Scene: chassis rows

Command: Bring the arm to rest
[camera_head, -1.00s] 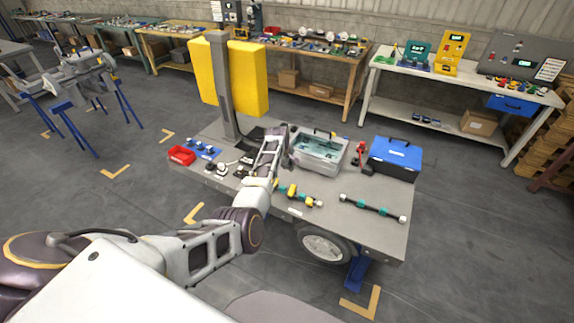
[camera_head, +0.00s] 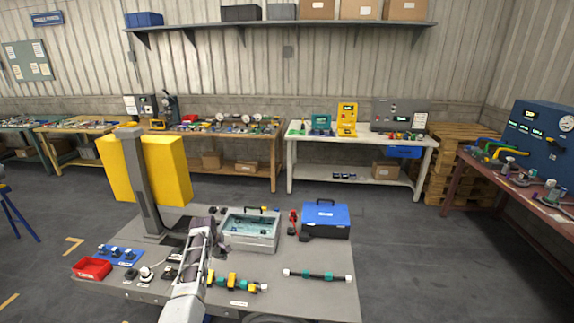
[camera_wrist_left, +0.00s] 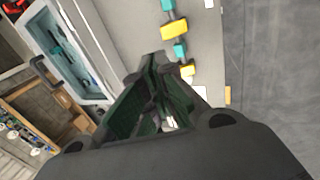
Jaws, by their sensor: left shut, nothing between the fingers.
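My left arm comes up from the bottom of the head view, over the grey cart top (camera_head: 325,300). My left gripper (camera_head: 219,241) is partly hidden there, just left of the open grey box (camera_head: 252,236). In the left wrist view the gripper (camera_wrist_left: 168,66) shows large, with dark green finger pads and nothing held between them; it is shut. A rod with yellow and teal parts (camera_head: 236,282) lies on the cart beside my forearm. It also shows beyond the fingers in the wrist view (camera_wrist_left: 174,29). My right gripper is in neither view.
The cart carries a blue toolbox (camera_head: 326,219), a red tray (camera_head: 92,268), a second rod (camera_head: 318,275) and a post with yellow panels (camera_head: 171,172). The cart's front right is fairly clear. Benches line the back wall; a red-brown bench (camera_head: 468,186) stands right.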

